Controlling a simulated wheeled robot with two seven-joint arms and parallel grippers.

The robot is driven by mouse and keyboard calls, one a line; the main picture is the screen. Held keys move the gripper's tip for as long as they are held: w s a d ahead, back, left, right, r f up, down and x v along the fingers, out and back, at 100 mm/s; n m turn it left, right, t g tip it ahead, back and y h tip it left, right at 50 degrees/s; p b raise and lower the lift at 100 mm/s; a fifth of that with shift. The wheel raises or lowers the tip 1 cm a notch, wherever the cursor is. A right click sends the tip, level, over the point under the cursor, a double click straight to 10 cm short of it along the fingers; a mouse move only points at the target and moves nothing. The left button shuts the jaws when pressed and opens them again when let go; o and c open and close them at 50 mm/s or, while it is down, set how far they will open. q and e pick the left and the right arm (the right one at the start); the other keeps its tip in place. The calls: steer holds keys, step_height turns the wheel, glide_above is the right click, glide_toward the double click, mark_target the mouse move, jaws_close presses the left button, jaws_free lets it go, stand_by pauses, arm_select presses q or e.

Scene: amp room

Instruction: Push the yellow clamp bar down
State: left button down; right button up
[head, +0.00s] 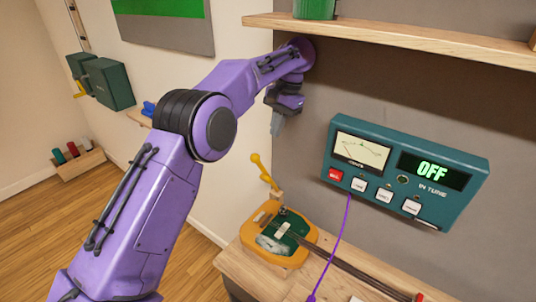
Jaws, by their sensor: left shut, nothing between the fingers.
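The yellow clamp bar (264,172) stands raised and tilted, its rounded end up and to the left. Its lower end meets a small wooden post at the back of an orange-rimmed base (293,257) with a green top, on the wooden bench. My left gripper (277,127) is shut and empty, pointing down. In the picture it is above and slightly right of the bar, apart from it. My left arm's purple links fill the left middle of the view. My right gripper is not in view.
A teal meter box (400,172) reading OFF is on the grey wall to the right. A purple cable (337,240) hangs from it to the bench (240,268). A dark strip (350,270) lies across the bench. A wooden shelf (400,38) runs above.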

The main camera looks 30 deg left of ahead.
arm_select(q)
steer(key=x, duration=0.9)
steer(key=shift+s+a+f, duration=0.1)
steer(key=shift+a+f, duration=0.05)
steer(key=shift+f, duration=0.25)
steer(key=shift+a, duration=0.1)
